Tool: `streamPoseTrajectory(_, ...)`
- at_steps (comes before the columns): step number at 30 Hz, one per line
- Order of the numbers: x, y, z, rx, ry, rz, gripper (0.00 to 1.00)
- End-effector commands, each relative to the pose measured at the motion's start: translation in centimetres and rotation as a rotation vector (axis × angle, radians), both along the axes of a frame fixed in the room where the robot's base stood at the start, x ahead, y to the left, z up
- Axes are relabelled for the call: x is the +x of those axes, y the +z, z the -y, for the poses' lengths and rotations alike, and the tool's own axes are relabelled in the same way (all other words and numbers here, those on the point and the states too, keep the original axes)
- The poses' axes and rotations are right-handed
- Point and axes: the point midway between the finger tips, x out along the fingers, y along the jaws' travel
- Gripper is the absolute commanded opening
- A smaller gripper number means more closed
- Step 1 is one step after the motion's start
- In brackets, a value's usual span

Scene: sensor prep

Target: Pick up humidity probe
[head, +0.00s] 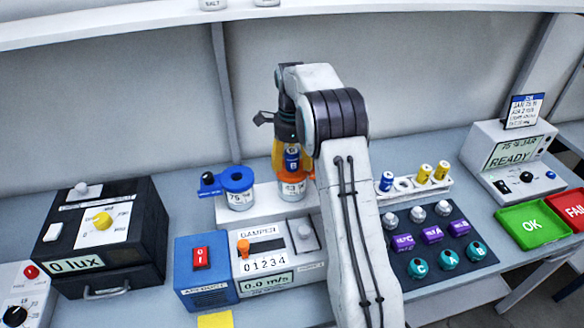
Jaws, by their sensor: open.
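I cannot read a label that marks the humidity probe. An upright orange piece with a blue band and white label (291,158) stands at the orange-topped 43 % jar (292,188), and may be the probe. My gripper (284,130) is open, over this jar and close to the orange piece. My arm hides part of both, and I cannot tell whether the fingers touch it. A blue-topped 75 % jar (239,199) stands to the left. A rack (403,184) at right holds a blue piece (386,181) and two yellow pieces (424,173).
A black lux box (105,240), a blue switch box (206,280) and a damper unit (285,262) stand in front and left. A dark panel of knobs (440,237), green OK tray (532,217), red FAIL tray (573,210) and READY meter (508,160) are right.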

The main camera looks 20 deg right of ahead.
Motion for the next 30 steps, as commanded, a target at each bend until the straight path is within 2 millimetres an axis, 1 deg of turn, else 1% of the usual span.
streamPoseTrajectory(4, -0.02, -0.71, -0.02, 0.0, 0.0, 0.0, 0.65)
streamPoseTrajectory(11, 0.0, -0.83, -0.02, 0.0, 0.001, 0.001, 0.65)
streamPoseTrajectory(12, 0.0, -0.82, -0.02, 0.0, 0.001, 0.001, 0.66)
streamPoseTrajectory(30, 0.0, -0.8, -0.02, 0.0, 0.001, 0.001, 0.12)
